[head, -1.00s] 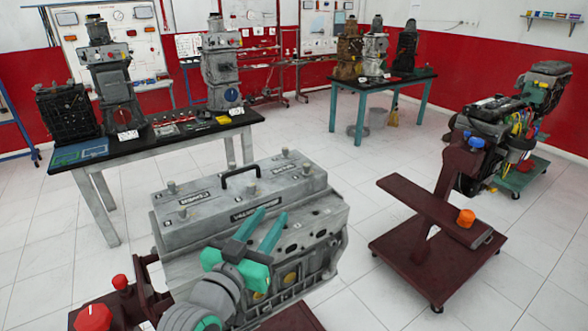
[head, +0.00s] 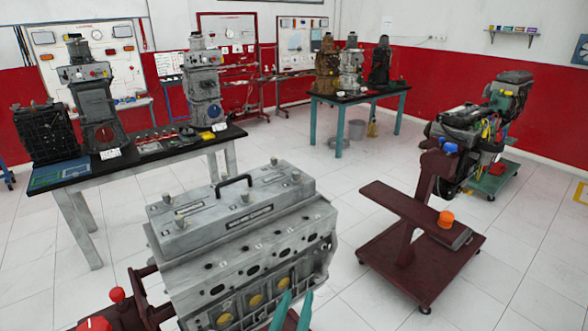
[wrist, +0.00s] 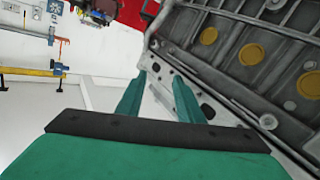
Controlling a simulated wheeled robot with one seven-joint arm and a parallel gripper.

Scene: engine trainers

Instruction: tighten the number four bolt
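The grey engine block (head: 270,255) stands in front of me, with a cover (head: 228,209) and black handle (head: 234,182) on top. Several bolts stand up from the cover, such as a front left one (head: 180,222), a back left one (head: 166,197) and a back right one (head: 274,161). The number marks are too small to read, so I cannot tell which is number four. My gripper (head: 296,299) is low in front of the block, below the cover. In the wrist view its green fingers (wrist: 157,92) are apart and empty, beside the block's side (wrist: 240,50).
A maroon wheeled stand (head: 410,260) with an orange knob (head: 446,219) is to the right. A black-topped table (head: 140,160) with engine parts is at the back left. A teal-legged table (head: 358,97) is further back. White floor lies between them.

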